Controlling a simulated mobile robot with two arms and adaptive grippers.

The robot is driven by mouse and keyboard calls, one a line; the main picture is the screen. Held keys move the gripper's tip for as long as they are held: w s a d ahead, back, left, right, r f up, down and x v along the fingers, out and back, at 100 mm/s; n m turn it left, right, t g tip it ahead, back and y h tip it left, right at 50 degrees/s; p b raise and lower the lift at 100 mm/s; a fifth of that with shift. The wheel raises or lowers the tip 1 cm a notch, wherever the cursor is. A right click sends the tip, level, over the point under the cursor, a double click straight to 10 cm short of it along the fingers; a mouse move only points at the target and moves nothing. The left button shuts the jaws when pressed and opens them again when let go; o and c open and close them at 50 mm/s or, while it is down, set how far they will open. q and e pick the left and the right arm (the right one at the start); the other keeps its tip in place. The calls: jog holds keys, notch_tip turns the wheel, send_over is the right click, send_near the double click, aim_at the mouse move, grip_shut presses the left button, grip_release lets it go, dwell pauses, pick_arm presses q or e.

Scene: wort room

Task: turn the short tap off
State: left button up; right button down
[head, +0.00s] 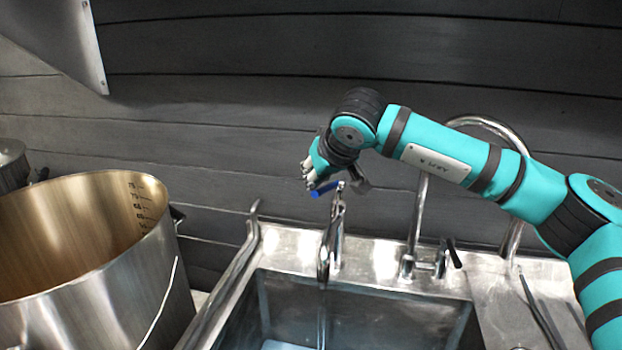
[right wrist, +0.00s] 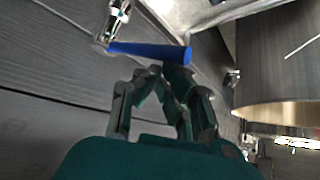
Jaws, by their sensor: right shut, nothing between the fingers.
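The short tap (head: 331,245) stands at the back edge of the sink, and a thin stream of water (head: 321,325) falls from its spout into the basin. Its blue lever (head: 326,189) is at the top of the tap. In the right wrist view the blue lever (right wrist: 148,50) lies across, just beyond the fingertips. My right gripper (head: 309,175) is shut and empty beside the lever; its fingers (right wrist: 155,78) also show in the wrist view. I cannot tell whether they touch the lever. My left gripper is out of view.
A tall curved tap (head: 416,215) with a dark-handled valve stands right of the short tap. A large steel pot (head: 110,300) stands left of the sink basin (head: 390,308). A dark plank wall (head: 230,120) is close behind.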

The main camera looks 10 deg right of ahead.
jog(key=shift+s+d, duration=0.2)
jog(key=shift+s, duration=0.05)
jog(key=shift+s+d+b, duration=0.3)
jog(key=shift+d, duration=0.05)
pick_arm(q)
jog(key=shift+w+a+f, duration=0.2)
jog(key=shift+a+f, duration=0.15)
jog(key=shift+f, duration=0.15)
pick_arm(e)
jog(key=shift+s+d, duration=0.15)
jog(key=shift+d, duration=0.05)
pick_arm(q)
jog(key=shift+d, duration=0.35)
pick_arm(e)
jog(key=shift+d, duration=0.1)
